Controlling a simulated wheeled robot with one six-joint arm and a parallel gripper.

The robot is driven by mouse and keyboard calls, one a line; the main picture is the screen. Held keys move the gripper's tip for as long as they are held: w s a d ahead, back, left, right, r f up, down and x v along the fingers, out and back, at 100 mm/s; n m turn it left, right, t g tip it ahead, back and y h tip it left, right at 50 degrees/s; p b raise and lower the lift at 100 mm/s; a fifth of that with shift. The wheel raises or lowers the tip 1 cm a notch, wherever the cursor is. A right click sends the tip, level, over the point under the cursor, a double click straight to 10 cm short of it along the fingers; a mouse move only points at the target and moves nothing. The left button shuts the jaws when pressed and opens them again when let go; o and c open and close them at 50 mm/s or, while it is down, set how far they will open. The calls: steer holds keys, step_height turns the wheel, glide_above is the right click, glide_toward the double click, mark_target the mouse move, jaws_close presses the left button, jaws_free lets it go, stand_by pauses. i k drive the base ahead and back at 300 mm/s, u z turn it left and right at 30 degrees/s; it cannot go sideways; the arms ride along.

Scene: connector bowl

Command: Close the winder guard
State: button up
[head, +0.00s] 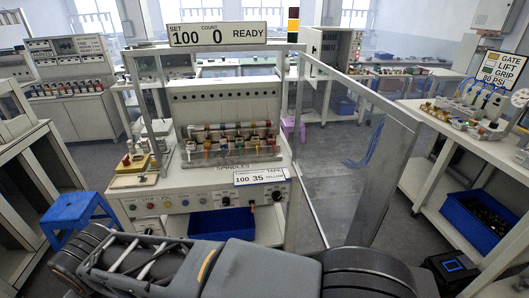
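The winder guard (392,180) is a clear panel in a grey metal frame. It stands swung open from the right side of the winder (215,185), reaching toward me and to the right. The front of the winder is uncovered, and a row of spindles with coloured parts (232,140) shows inside. Its sign (218,34) reads SET 100, COUNT 0, READY. My arm lies across the bottom of the view and hides the lower front of the winder. I cannot make out my gripper's fingers in this view.
A blue stool (82,210) stands left of the winder. A blue bin (222,225) sits under its control panel. At right is a bench (460,135) with fittings and a gate lift sign (502,70), above another blue bin (483,220). Floor shows clear through the guard.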

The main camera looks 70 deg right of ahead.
mark_target(401, 130)
steer(key=u, duration=0.6)
steer(key=k, duration=2.05)
steer(key=z, duration=1.8)
steer(key=i, duration=0.5)
steer(key=z, duration=1.4)
steer(key=k, duration=1)
steer(key=u, duration=1.4)
